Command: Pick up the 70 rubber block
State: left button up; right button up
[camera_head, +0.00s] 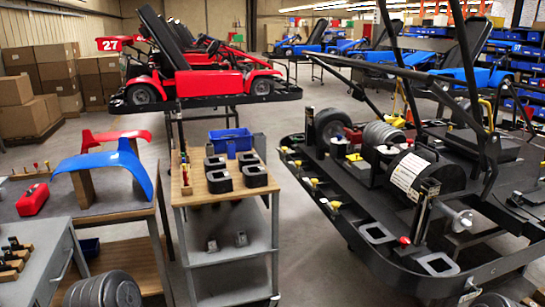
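Several black blocks with a recessed top stand on the wooden top of a small grey cart (186,199) in the middle. They are a front left block (219,183), a front right block (255,177), a back left block (214,164) and a back right block (248,159). Similar black blocks sit on the kart frame's near edge, one at the corner (437,265) and one further left (378,233). No number is legible on any block, so I cannot tell which is the 70 rubber block. Neither gripper is in view.
A blue bin (230,139) sits behind the cart's blocks. A black kart chassis (345,225) stands right, with floor between it and the cart. A table (125,204) with a blue fender (104,164) and red box (33,200) stands left. A red kart (180,80) is behind.

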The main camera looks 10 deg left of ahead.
aim_at(215, 166)
jog(key=i+j+z, duration=0.2)
jog(key=i, duration=0.3)
jog(key=i+j+z, duration=0.2)
jog(key=i+j, duration=0.25)
jog(key=i+j+z, duration=0.3)
jog(key=j, duration=0.3)
jog(key=i+j+z, duration=0.1)
jog(key=j, duration=0.2)
jog(key=i+j+z, duration=0.15)
jog(key=j, duration=0.2)
jog(key=i, duration=0.05)
